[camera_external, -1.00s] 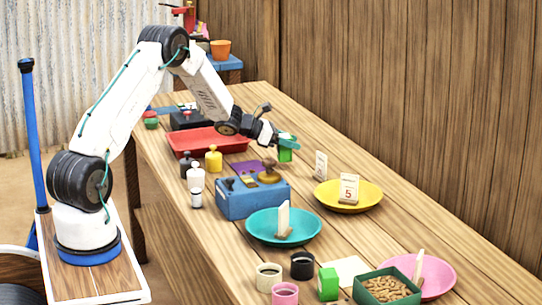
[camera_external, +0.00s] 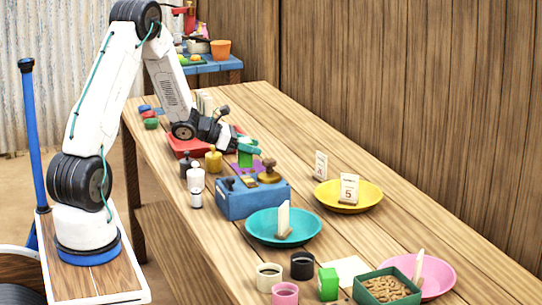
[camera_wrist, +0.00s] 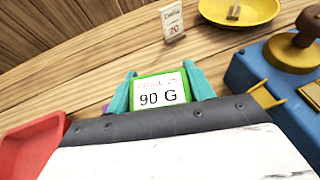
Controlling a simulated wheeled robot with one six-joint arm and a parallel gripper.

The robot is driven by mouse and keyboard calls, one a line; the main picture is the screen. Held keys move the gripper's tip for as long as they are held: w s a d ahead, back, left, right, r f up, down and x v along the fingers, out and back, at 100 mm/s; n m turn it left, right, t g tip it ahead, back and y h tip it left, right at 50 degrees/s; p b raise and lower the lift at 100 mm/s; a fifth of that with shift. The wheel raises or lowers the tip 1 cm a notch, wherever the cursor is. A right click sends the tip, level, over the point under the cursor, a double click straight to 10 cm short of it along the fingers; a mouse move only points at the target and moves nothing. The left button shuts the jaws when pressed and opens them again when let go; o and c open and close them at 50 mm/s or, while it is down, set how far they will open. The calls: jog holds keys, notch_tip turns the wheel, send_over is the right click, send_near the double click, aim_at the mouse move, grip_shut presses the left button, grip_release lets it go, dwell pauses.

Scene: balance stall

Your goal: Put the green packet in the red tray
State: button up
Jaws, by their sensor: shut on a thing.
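The green packet (camera_wrist: 159,92) has a white label reading 90 G. My gripper (camera_wrist: 160,90) is shut on it, with a teal finger on each side in the wrist view. In the external view the green packet (camera_external: 245,159) hangs from my gripper (camera_external: 246,148), in front of the purple cloth and behind the blue box. The red tray (camera_external: 183,147) lies to the left of the packet, partly hidden behind my arm. The red tray also shows at the lower left of the wrist view (camera_wrist: 27,150).
A blue box (camera_external: 252,200) with a stamp stands near the gripper, and yellow and dark bottles (camera_external: 213,160) stand by the tray. A teal plate (camera_external: 262,232), a yellow plate (camera_external: 362,196) and a pink plate (camera_external: 440,270) lie nearer the camera. Another green packet (camera_external: 328,284) stands in front.

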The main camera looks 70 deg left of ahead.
jog(key=s+a+r+n+y, duration=0.1)
jog(key=a+r+y, duration=0.15)
jog(key=a, duration=1.15)
jog(key=s+a+r+n+y, duration=0.1)
jog(key=s+a+r+n, duration=0.15)
jog(key=a, duration=1.15)
send_over(207, 143)
jog(key=d, duration=0.4)
jog(key=shift+m+t, duration=0.3)
jog(key=shift+m, duration=0.05)
jog(key=shift+w+f, duration=0.15)
jog(key=shift+f, duration=2.2)
jog(key=shift+w+f, duration=0.1)
jog(key=shift+f, duration=2.25)
jog(key=shift+f, duration=0.1)
jog(key=o, duration=1)
